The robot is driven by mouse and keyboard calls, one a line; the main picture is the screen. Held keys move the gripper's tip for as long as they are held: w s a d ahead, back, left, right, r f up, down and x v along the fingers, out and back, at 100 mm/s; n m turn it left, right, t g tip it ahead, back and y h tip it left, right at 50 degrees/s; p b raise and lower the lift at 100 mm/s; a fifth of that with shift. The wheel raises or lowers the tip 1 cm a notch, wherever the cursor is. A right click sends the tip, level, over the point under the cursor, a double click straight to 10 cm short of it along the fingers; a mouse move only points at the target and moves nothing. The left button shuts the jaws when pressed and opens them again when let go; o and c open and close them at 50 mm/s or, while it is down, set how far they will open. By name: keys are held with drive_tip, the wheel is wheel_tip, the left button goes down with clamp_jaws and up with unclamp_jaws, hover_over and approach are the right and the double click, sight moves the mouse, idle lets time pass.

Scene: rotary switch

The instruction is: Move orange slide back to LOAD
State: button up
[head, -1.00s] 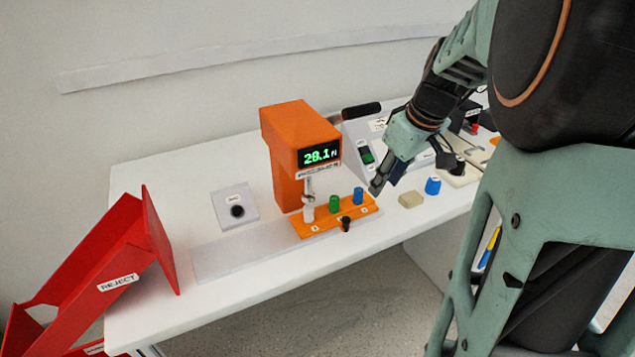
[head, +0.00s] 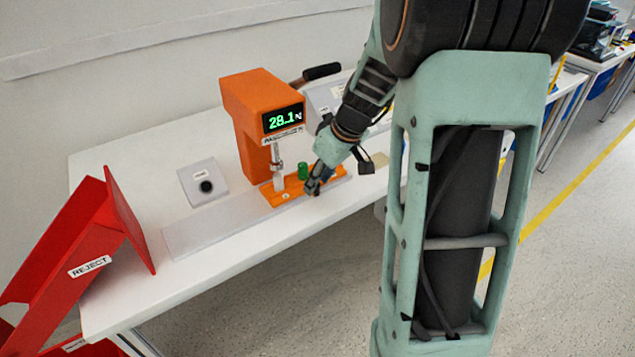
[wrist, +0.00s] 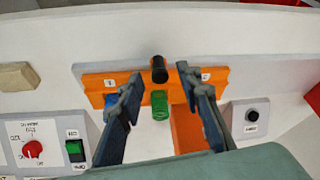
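The orange slide (head: 268,194) lies on a pale track (head: 205,232) under the orange press (head: 250,110). It also spans the middle of the wrist view (wrist: 215,79). A black knob (wrist: 159,68) stands at its edge, beside a green cylinder (wrist: 159,105). My gripper (wrist: 159,74) is open, with one finger on each side of the knob in the picture; I cannot tell whether either touches it. In the head view my gripper (head: 314,188) hides the knob. A blue cylinder (wrist: 110,99) is partly hidden by the left finger. No LOAD mark is readable.
The press display (head: 283,119) reads 28.1. A red REJECT chute (head: 90,240) stands at the left. A grey button box (head: 203,184) sits left of the press. A panel with a red knob (wrist: 33,149) and green switch (wrist: 75,150) is nearby. The track left of the slide is clear.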

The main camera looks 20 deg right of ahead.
drive_tip(key=shift+w+a+f, duration=0.15)
drive_tip(key=shift+f, duration=0.3)
drive_tip(key=shift+c, duration=0.2)
clamp_jaws()
